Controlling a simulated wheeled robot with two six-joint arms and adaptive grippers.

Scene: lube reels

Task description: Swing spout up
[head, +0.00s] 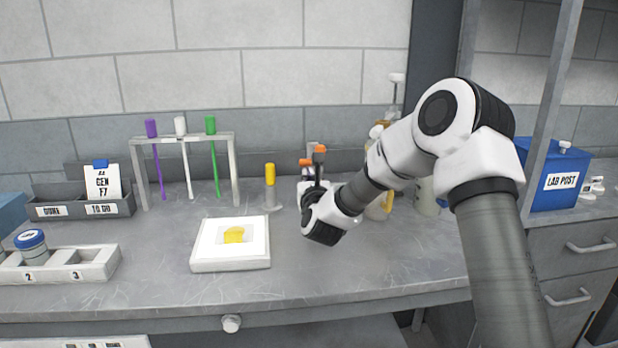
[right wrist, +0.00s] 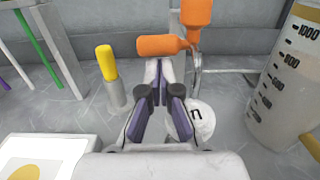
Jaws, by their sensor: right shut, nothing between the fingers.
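A small fixture with two orange parts stands at the back of the bench. One orange cylinder (right wrist: 163,45) lies level and another (right wrist: 197,13) stands upright on a thin metal stem; they also show in the head view (head: 320,149). I cannot tell for certain which part is the spout. My right gripper (right wrist: 160,75) is shut and empty, its fingertips just below and in front of the level orange cylinder. I cannot tell whether they touch. In the head view my gripper (head: 314,192) hides the fixture's lower part. My left gripper is not in view.
A yellow-capped post (head: 270,187) stands left of my right gripper, and a graduated beaker (right wrist: 285,85) stands close on its right. A white pad with a yellow piece (head: 228,261) lies front left. A rack with coloured rods (head: 236,175) stands behind.

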